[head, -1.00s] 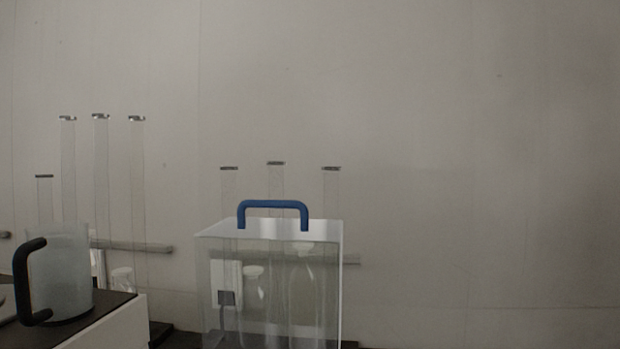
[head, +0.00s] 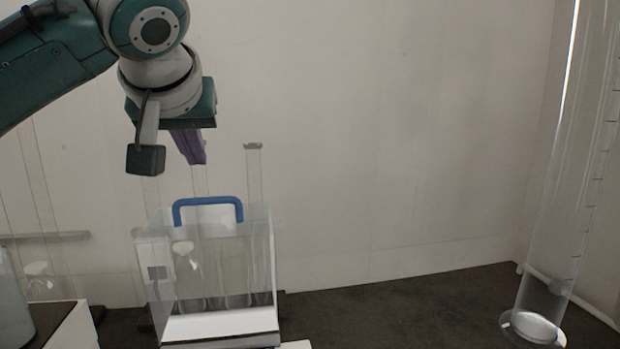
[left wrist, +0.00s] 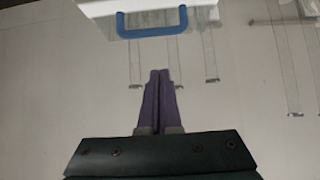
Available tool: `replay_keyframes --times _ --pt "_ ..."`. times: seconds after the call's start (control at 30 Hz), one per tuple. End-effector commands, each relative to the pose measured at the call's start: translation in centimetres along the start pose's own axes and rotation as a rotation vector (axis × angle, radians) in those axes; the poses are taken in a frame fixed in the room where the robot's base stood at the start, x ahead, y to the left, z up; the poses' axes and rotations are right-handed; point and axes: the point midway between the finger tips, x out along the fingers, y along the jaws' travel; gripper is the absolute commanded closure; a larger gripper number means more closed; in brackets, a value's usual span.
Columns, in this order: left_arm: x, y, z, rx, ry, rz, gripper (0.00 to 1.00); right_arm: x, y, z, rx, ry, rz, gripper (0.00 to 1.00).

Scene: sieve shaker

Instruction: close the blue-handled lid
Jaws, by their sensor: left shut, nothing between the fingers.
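A clear box (head: 262,255) stands low left of centre in the head view. A blue handle (head: 208,201) sits at its top, on a clear lid whose edges are hard to make out; I cannot tell how far it stands open. The handle also shows at the top of the left wrist view (left wrist: 152,33). My left gripper (head: 198,162) has purple fingers pointing down, above the handle in the picture and apart from it. In the left wrist view its fingers (left wrist: 160,72) are together and empty, with a gap to the handle. My right gripper is out of view.
A tall clear graduated cylinder (head: 560,230) stands at the right. Slim clear tubes (head: 254,175) stand behind the box. A grey jug (head: 12,305) is cut off at the lower left. The dark surface (head: 400,310) between box and cylinder is clear.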

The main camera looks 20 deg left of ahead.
Motion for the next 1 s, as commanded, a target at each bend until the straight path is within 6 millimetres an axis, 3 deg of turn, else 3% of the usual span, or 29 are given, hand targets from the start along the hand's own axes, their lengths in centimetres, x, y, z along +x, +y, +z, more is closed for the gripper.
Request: replay_keyframes --times 0.2,0.5,0.73,1.0 --pt "4.1 0.0 0.0 0.000 -0.002 -0.003 1.00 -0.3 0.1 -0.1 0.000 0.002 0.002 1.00" --pt "8.0 0.0 0.0 0.001 0.000 -0.001 1.00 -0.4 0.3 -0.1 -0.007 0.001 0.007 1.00" --pt "6.0 0.0 2.0 0.006 0.000 0.002 1.00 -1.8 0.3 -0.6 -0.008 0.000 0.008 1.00" --pt "5.3 0.0 3.2 0.003 0.001 0.001 1.00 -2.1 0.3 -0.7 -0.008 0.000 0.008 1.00"
